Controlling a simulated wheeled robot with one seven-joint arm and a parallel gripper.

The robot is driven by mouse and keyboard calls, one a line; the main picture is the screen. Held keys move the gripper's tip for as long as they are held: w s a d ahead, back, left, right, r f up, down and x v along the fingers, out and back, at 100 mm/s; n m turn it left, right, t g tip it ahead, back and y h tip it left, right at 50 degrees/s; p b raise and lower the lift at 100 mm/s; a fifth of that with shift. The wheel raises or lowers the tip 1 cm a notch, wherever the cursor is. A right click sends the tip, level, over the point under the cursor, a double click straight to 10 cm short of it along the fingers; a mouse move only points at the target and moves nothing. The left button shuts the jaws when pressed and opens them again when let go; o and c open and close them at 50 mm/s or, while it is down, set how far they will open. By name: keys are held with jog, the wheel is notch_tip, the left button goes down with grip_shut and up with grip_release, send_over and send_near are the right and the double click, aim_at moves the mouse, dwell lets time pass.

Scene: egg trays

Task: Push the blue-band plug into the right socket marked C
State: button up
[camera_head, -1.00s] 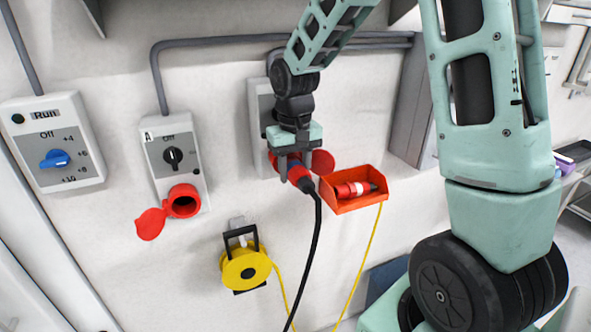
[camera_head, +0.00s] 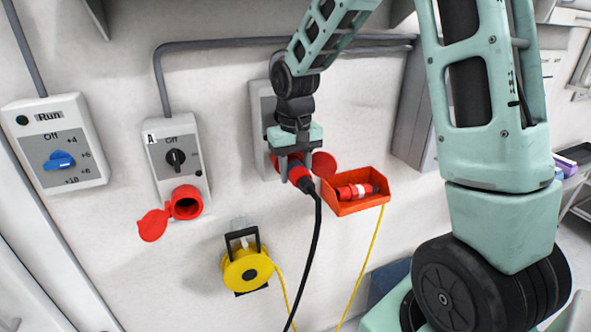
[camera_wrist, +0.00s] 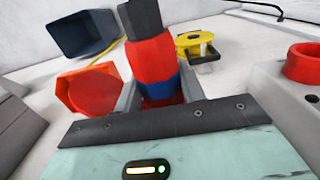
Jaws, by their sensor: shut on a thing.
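The blue-band plug (camera_head: 299,173) is red with a black cable end. Its blue band shows in the wrist view (camera_wrist: 158,84). My gripper (camera_head: 289,170) is shut on the plug, one finger on each side of it. The plug is at the front of the right wall box (camera_head: 262,112), its cable end pointing down and right. The right socket's red lid (camera_head: 324,164) hangs open beside it. The socket opening and any C mark are hidden behind my gripper and plug, so I cannot tell how deep the plug sits.
The left socket (camera_head: 187,203), on the box marked A, is open and empty. An orange bin (camera_head: 345,209) close right of the plug holds a white-banded red plug (camera_head: 355,191). A yellow cable reel (camera_head: 246,271) hangs below. The black cable (camera_head: 317,235) hangs freely.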

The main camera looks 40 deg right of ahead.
aim_at(295, 163)
jog(key=o, duration=0.8)
notch_tip(295, 163, up, 12)
jog(key=b, duration=0.3)
jog(key=s+a+f+n+b, duration=0.25)
jog(key=s+a+f, duration=0.25)
jog(key=a, duration=0.4)
jog(key=s+a+f+n+b, duration=0.1)
jog(key=s+a+f+n, duration=0.3)
jog(key=a, duration=0.5)
jog(key=s+a+f+n, duration=0.1)
jog(key=s+a+f, duration=0.1)
jog(key=s, duration=0.3)
jog(key=s+a+f+n+b, duration=0.1)
jog(key=s+a+f+n, duration=0.1)
jog(key=s+f, duration=0.2)
jog(key=s+a+f+n+b, duration=0.1)
jog(key=s+a+f, duration=0.1)
jog(key=s, duration=0.4)
jog(key=shift+a+f+n+y, duration=0.2)
jog(key=shift+f+n+y, duration=0.1)
jog(key=shift+f, duration=0.55)
